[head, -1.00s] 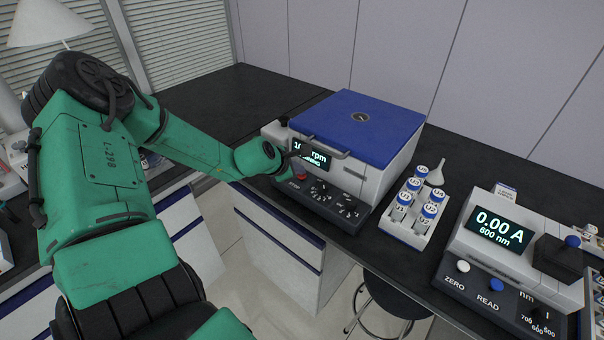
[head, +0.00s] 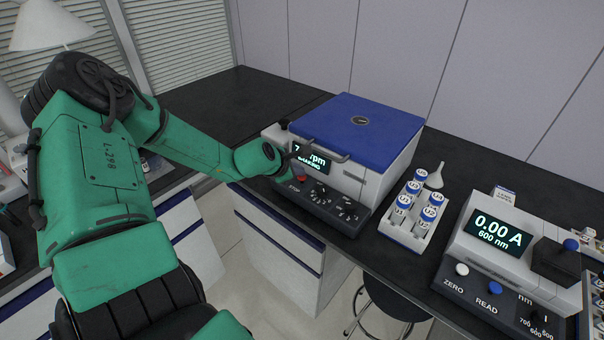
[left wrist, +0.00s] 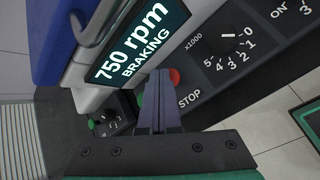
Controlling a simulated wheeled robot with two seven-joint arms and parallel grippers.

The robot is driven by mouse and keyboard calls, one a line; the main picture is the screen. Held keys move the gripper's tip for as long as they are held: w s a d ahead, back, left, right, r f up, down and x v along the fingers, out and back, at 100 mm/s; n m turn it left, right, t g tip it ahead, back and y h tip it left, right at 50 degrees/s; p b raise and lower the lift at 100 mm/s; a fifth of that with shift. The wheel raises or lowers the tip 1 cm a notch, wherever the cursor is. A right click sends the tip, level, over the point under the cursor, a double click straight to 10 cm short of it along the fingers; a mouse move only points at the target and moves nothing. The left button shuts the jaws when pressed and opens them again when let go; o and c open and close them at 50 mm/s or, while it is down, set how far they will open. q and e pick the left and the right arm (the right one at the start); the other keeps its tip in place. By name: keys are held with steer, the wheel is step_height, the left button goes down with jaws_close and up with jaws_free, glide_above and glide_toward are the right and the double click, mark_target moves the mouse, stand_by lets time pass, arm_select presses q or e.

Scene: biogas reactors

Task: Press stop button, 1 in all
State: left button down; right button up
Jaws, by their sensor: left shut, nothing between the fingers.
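The red stop button (left wrist: 175,77) sits on the dark front panel of the centrifuge, beside the word STOP, in the left wrist view. It also shows small in the head view (head: 302,179). The centrifuge (head: 350,130) is white with a blue lid, which is down. Its display (left wrist: 140,40) reads "750 rpm BRAKING". My left gripper (left wrist: 161,73) is shut and empty, its fingertips right at the button's edge and hiding part of it. I cannot tell if they are touching it. In the head view the left gripper is mostly hidden by its wrist.
A spectrophotometer (head: 500,250) reading 0.00 A stands further right. A stool (head: 395,295) is below the bench. The dark bench top (head: 215,105) behind my left arm is clear.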

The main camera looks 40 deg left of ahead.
mark_target(299, 178)
arm_select(q)
steer(key=shift+r+p, duration=0.35)
steer(key=shift+r, duration=0.3)
step_height(299, 178, up, 5)
steer(key=p, duration=0.4)
steer(key=shift+r, duration=0.1)
stand_by(0.5)
